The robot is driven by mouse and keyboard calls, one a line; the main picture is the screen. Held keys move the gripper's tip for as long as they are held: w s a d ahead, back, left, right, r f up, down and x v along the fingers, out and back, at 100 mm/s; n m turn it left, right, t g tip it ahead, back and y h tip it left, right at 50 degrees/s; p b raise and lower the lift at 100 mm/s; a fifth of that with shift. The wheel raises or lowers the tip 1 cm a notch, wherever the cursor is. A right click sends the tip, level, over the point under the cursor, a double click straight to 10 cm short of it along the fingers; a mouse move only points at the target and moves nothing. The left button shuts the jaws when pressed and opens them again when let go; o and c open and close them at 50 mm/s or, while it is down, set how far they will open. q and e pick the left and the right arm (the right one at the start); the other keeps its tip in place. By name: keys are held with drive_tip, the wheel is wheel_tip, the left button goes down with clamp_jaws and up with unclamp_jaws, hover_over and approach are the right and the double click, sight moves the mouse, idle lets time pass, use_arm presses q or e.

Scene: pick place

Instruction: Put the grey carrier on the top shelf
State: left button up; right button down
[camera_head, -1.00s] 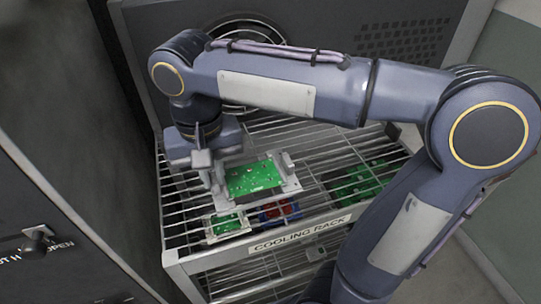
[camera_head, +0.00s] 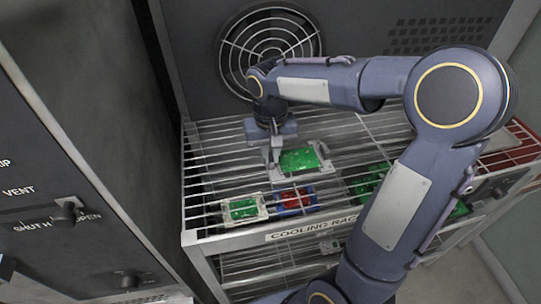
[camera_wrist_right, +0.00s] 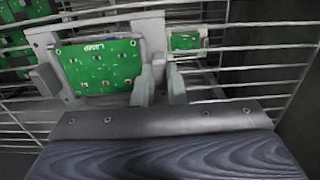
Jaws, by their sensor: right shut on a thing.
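The grey carrier (camera_head: 325,154) holds a green circuit board (camera_head: 299,161). It is over the wire top shelf of the cooling rack (camera_head: 225,160), behind the smaller carriers. I cannot tell whether it touches the wires. My right gripper (camera_head: 273,158) points down at the carrier's left end and is shut on it. In the right wrist view, the fingers (camera_wrist_right: 160,85) close on the edge of the grey carrier (camera_wrist_right: 150,38), with its green board (camera_wrist_right: 98,68) beside them. My left gripper is not in view.
A pale carrier with a green board (camera_head: 243,209) and a blue carrier with a red board (camera_head: 293,200) are near the rack's front edge. Green boards (camera_head: 368,186) are to the right, partly behind my arm. A fan grille (camera_head: 270,45) is behind; a dark control panel (camera_head: 60,190) is left.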

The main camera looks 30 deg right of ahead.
drive_tip(key=shift+f, duration=0.55)
drive_tip(key=c, duration=1.5)
unclamp_jaws()
drive_tip(key=shift+f, duration=0.15)
drive_tip(key=shift+o, duration=0.2)
wheel_tip(320, 180, up, 11)
drive_tip(key=s+a+f+n+t+y, duration=0.1)
drive_tip(key=s+a+f+t+y, duration=0.1)
drive_tip(key=s, duration=0.6)
drive_tip(key=s+a+f+t+y, duration=0.1)
drive_tip(key=s+a+f+t, duration=0.2)
drive_tip(key=s, duration=0.6)
drive_tip(key=shift+f+n+t+y+p, duration=0.3)
drive_tip(key=shift+f+n+y+p, duration=0.1)
drive_tip(key=shift+f, duration=0.35)
